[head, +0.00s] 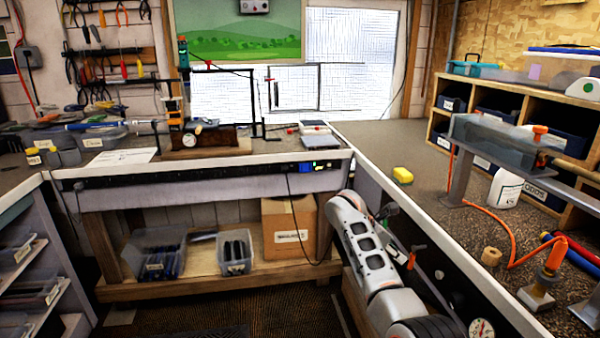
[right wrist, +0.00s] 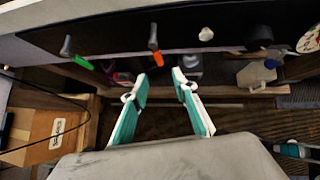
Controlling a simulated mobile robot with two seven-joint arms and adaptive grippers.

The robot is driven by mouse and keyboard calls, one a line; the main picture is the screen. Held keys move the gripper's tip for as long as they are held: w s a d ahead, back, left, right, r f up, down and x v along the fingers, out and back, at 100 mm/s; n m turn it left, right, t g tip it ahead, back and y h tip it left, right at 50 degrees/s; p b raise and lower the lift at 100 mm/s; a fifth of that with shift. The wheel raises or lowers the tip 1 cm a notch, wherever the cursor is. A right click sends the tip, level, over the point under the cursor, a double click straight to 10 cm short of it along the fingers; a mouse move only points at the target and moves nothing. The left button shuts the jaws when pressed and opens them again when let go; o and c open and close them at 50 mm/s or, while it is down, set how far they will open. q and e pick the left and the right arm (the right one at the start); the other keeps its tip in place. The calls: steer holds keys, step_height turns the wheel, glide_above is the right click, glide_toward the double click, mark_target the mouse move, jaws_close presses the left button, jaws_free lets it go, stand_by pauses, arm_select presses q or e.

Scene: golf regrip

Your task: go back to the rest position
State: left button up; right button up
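My right gripper (right wrist: 160,77) shows in the right wrist view with its two white and teal fingers apart and nothing between them.
The floor (head: 220,312) at centre left is clear.

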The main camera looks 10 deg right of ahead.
steer(key=s+a+f+m+t+y, duration=0.1)
steer(key=s+f+m+y, duration=0.15)
steer(key=s+f, duration=0.45)
steer(key=s+f+m+t+y, duration=0.1)
steer(key=s+f+m+t, duration=0.15)
steer(key=f, duration=0.85)
steer(key=s+a+f+m+t+y, duration=0.1)
steer(key=s+f+m, duration=0.3)
steer(key=f, duration=0.5)
steer(key=s+a+r+m+t+y, duration=0.1)
steer(key=s+a, duration=0.5)
steer(key=s, duration=0.7)
steer(key=s+a+r+m+t+y, duration=0.2)
steer(key=s+a+m+y, duration=0.3)
steer(key=s, duration=0.7)
steer(key=shift+s+a+m+t, duration=0.35)
steer(key=shift+s+a+m, duration=0.05)
steer(key=shift+a+m, duration=0.4)
steer(key=shift+d+y, duration=0.1)
steer(key=shift+y, duration=0.15)
